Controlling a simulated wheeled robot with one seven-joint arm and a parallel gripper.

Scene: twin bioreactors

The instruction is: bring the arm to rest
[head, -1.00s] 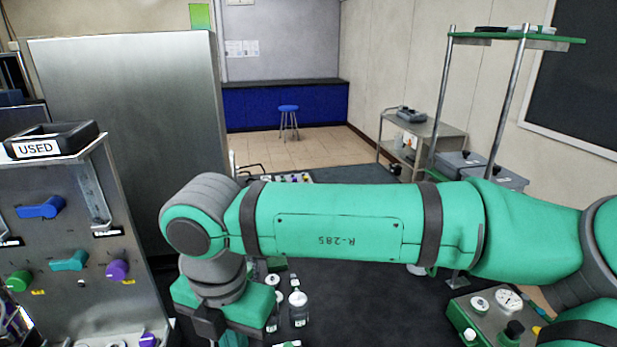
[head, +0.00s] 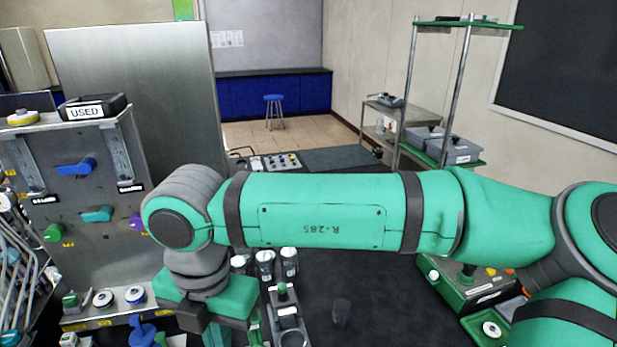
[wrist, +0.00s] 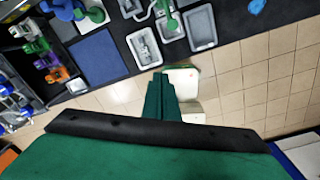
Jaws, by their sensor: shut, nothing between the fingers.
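My arm (head: 320,212) stretches across the head view from the right edge to the left, roughly level, with its wrist bent downward at the left. My gripper hangs below that wrist near the bottom edge, its fingertips not clear in the head view. In the wrist view my gripper (wrist: 162,95) shows its dark green fingers together, shut with nothing between them. They appear over the pale tiled floor (wrist: 240,95), beside the edge of a black worktop (wrist: 110,45).
A metal panel with coloured valve knobs (head: 75,166) stands close left of my wrist. Bottles (head: 265,262) stand near my wrist on the dark surface. A green-shelved rack (head: 465,23) stands at the right. Grey trays (wrist: 201,28) and a blue mat (wrist: 98,58) lie on the worktop.

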